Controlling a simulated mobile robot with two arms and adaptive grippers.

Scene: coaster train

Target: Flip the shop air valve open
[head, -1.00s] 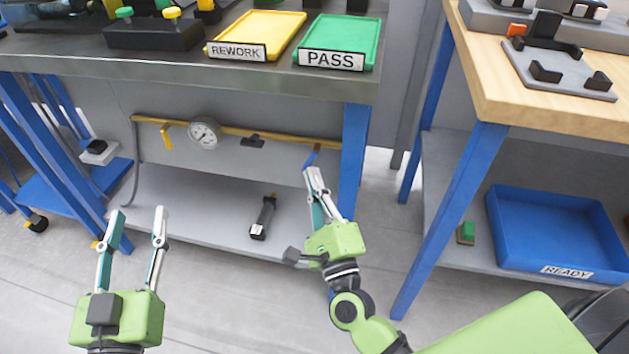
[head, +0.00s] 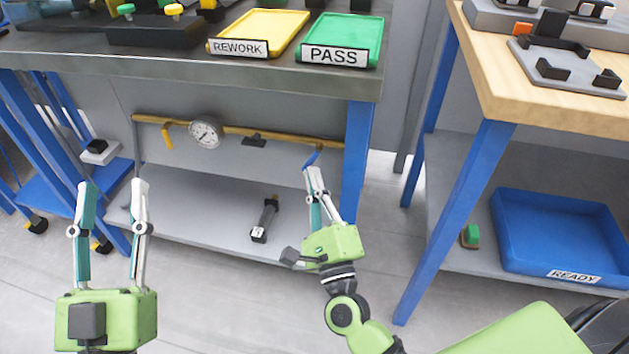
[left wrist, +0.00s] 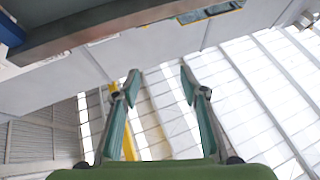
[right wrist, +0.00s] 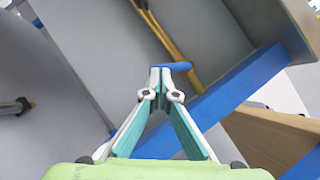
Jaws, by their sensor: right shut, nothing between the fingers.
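A brass pipe (head: 231,129) runs under the metal bench, with a yellow lever (head: 167,135), a black fitting (head: 254,141) and a blue lever (head: 312,157) at its right end. The blue lever slants down from the pipe. It also shows in the right wrist view (right wrist: 178,66). Which lever is the shop air valve is not labelled. My right gripper (head: 312,170) is shut and empty, its fingertips at the blue lever's lower end; whether they touch it I cannot tell. My left gripper (head: 112,184) is open and empty, in front of the bench's left side.
A round gauge (head: 205,133) sits on the pipe. A black tool (head: 265,219) lies on the lower shelf (head: 190,215). A blue bench leg (head: 356,160) stands close right of my right gripper. The bench top (head: 180,72) overhangs the pipe. A blue bin (head: 560,237) is at right.

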